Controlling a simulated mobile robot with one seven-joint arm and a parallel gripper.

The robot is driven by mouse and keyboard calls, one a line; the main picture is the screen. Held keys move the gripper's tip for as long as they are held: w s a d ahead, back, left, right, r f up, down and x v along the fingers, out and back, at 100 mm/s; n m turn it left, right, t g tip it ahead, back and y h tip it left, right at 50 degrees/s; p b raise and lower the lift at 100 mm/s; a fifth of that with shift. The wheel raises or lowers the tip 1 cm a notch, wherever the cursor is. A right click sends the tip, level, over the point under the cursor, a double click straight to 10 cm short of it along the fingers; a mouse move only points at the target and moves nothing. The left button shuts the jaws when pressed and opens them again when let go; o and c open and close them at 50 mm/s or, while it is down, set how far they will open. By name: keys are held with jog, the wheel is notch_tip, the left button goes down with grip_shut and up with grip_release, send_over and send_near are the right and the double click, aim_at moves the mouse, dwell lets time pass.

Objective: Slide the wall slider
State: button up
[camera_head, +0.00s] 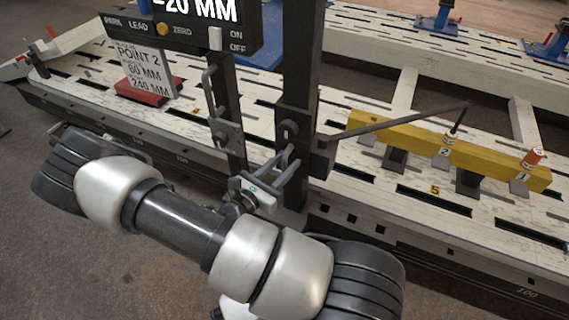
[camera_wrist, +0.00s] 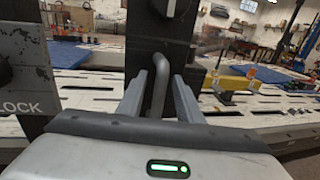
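The slider appears to be a dark carriage (camera_head: 293,121) on an upright black post, with a long thin pointer arm (camera_head: 395,122) reaching right over a yellow beam. A bent grey handle rod (camera_wrist: 158,82) stands between the two fingers of my gripper (camera_wrist: 158,92) in the wrist view. The fingers are apart, one on each side of the rod, with narrow gaps seeming to show, so contact is unclear. In the head view my gripper (camera_head: 283,174) is at the handle, low in front of the post. The fingertips are partly hidden there.
A second post with a lever (camera_head: 208,92) stands just left. A display (camera_head: 190,25) reads -20 MM above it. A sign (camera_head: 145,70) reads POINT 2, 60 MM, 240 MM. The yellow beam (camera_head: 400,138) carries numbered markers on the slotted white bench (camera_head: 375,185).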

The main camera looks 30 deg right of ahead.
grip_shut()
jog(key=shift+r, duration=0.1)
notch_tip(320, 180, up, 23)
jog(key=p, duration=1.8)
grip_release()
jog(key=shift+f, duration=0.2)
